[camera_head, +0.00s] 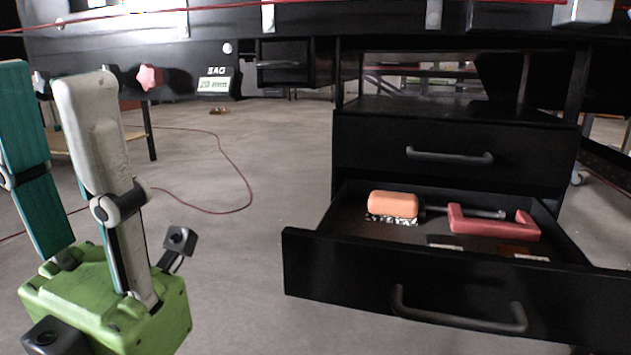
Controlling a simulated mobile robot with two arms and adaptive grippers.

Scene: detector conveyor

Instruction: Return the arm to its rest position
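My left gripper (52,78) is at the left edge, pointing up, with a green palm below and white and teal fingers. The fingers stand apart and I see nothing held between them. It is well to the left of the black cabinet and touches nothing that I can see. My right gripper is not in view.
A black cabinet (375,150) stands at the right, its lower drawer (350,268) pulled out. Inside lie an orange block-like item (393,204) and a red bracket-shaped item (492,222). A dark bench (120,45) with a red knob (149,77) runs behind.

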